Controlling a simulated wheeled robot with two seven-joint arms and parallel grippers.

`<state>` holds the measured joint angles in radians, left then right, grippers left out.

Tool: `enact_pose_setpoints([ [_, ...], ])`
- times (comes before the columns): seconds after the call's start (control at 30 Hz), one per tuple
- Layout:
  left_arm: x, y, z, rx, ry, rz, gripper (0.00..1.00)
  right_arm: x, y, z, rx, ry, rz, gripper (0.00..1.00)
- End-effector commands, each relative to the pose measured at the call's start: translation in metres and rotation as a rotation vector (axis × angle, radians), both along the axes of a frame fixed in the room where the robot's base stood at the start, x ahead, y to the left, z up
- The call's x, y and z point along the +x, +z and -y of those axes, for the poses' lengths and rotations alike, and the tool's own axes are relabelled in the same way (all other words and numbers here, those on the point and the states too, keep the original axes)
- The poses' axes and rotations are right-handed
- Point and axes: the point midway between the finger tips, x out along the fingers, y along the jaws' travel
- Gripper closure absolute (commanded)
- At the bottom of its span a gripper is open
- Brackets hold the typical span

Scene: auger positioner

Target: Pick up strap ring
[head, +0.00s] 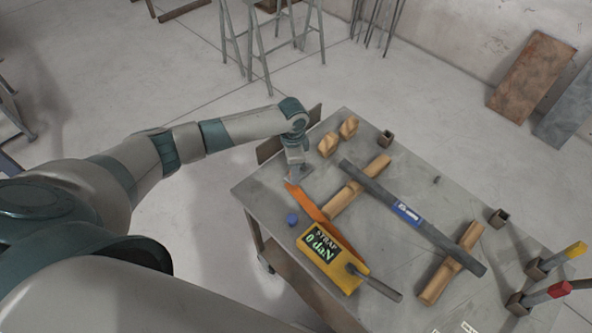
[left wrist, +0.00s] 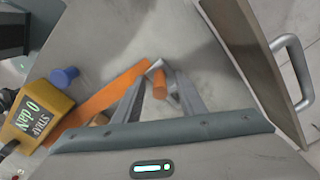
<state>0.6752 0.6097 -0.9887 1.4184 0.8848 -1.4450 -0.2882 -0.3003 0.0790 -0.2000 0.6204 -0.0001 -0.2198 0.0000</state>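An orange strap (head: 318,212) runs across the tabletop from a yellow device marked "STRAP 0 daN" (head: 332,262) to below my left gripper (head: 294,181). In the left wrist view the strap (left wrist: 115,92) ends beside the fingertips of my left gripper (left wrist: 161,76). A pale angled metal piece, which looks like the strap ring (left wrist: 155,66), is at the fingertips with a short orange cylinder (left wrist: 159,88). My fingers are apart on either side of the cylinder, with narrow gaps showing. Whether they touch the ring is unclear. My right gripper is out of view.
A dark bar with a blue label (head: 407,212) lies across two wooden blocks on the grey table (head: 262,190). A blue knob (head: 292,219) is near the strap. Wooden pieces (head: 328,144) and an upright panel (head: 270,149) stand beyond my left gripper.

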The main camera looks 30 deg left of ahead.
Motion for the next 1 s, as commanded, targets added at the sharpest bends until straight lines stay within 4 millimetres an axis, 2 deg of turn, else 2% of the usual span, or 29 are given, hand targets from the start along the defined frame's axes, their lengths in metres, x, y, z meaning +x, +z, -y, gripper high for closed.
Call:
enact_pose_setpoints([
  [0.5,0.0002,-0.0037,-0.0002,0.0,0.0,0.001,0.63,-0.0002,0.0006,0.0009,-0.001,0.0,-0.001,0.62],
  [0.53,0.0002,-0.0037,-0.0002,0.0,0.0,0.001,0.65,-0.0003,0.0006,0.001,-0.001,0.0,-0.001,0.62],
  [0.67,0.0002,-0.0036,-0.0002,0.0,0.001,0.001,0.96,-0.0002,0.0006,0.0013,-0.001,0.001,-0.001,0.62],
  [0.7,0.0002,-0.0036,-0.0002,0.0,0.001,0.001,1.0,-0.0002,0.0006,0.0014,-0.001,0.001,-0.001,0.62],
  [1.0,0.0006,-0.0029,-0.0002,-0.001,0.001,0.002,1.0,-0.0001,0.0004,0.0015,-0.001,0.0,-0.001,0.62],
])
